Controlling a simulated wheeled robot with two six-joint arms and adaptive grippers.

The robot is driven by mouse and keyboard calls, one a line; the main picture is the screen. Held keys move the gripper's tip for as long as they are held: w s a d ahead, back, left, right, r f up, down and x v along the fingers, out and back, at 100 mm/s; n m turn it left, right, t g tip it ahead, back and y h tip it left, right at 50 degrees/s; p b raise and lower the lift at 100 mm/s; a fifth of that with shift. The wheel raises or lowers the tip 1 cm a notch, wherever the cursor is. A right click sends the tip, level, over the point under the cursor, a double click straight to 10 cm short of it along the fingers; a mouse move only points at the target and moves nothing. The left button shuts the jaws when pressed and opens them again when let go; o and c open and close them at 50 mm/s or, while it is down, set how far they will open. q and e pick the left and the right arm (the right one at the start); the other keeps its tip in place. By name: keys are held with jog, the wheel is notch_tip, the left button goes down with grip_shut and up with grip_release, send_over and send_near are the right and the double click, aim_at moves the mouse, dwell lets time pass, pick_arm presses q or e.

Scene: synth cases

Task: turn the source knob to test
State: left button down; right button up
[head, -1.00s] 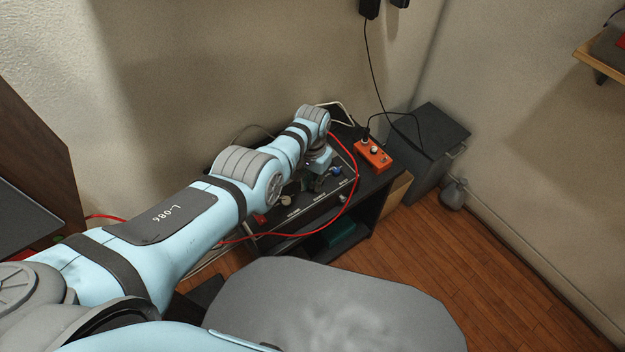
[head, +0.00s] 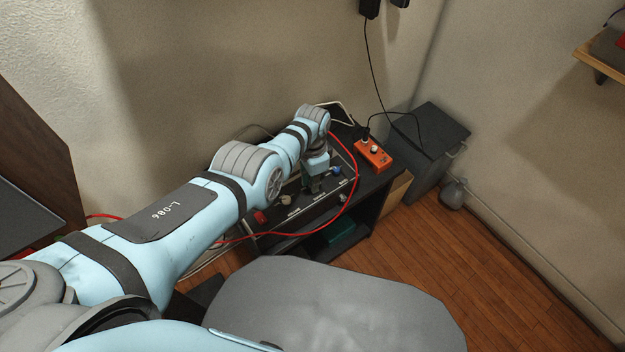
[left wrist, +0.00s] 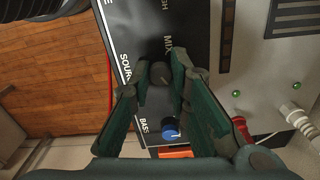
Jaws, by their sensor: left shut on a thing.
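The panel of a black unit (head: 300,208) on the low shelf bears several knobs and white lettering. In the left wrist view the dark source knob (left wrist: 161,73) sits beside the word SOURCE, with MIX printed near it. My left gripper (left wrist: 162,72) has its green fingers around this knob, a fingertip on each side, shut on it. In the head view the left gripper (head: 313,186) points down at the panel and hides the knob. I cannot read a TEST mark or tell the knob's exact setting. My right gripper is not in view.
A blue knob (left wrist: 170,130) stands close to the fingers, near the word BASS. An orange box (head: 373,156) with a black cable lies to the right. A grey cabinet (head: 430,135) stands by the corner.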

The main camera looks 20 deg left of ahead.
pick_arm(q)
jog(key=c, duration=1.5)
grip_release()
jog(key=shift+w+r, duration=0.15)
jog(key=shift+r, duration=0.3)
notch_tip(320, 180, up, 11)
jog(key=shift+r, duration=0.1)
